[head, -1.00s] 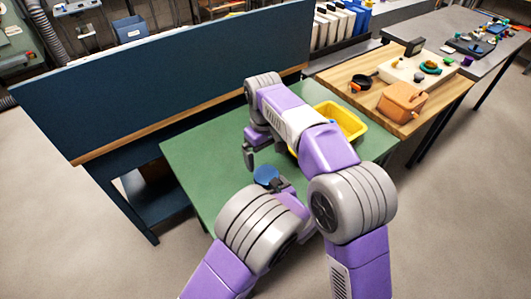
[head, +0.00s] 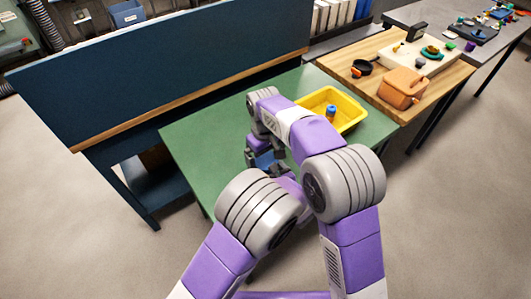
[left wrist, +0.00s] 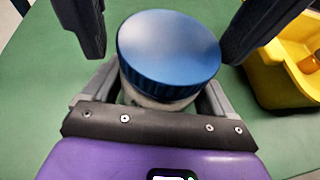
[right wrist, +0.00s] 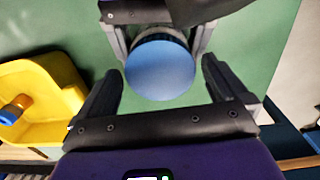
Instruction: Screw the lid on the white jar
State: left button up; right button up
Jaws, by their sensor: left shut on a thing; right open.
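The white jar (left wrist: 158,101) stands upright in my left gripper (left wrist: 162,86), whose fingers are shut on its sides. The blue lid (left wrist: 169,50) sits on top of the jar and hides its mouth; I cannot tell how tight it is. The lid also shows in the right wrist view (right wrist: 160,68) and, partly hidden, in the head view (head: 262,160). My right gripper (right wrist: 163,75) is open, its fingers apart on either side of the lid with a gap to each. In the head view my own arms hide most of the jar and the left gripper.
A yellow bin (head: 352,118) stands on the green table (head: 195,160), with a blue-and-orange object (head: 331,112) inside. A dark blue panel (head: 170,75) rises along the far side. A wooden table (head: 440,85) adjoins at right. The near left green surface is clear.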

jog(key=c, duration=1.1)
jog(key=shift+o, duration=0.2)
jog(key=shift+m, duration=0.9)
jog(key=o, duration=1.1)
jog(key=shift+c, duration=0.2)
jog(key=shift+r, duration=0.1)
notch_tip(320, 180, up, 12)
jog(key=shift+a, duration=0.15)
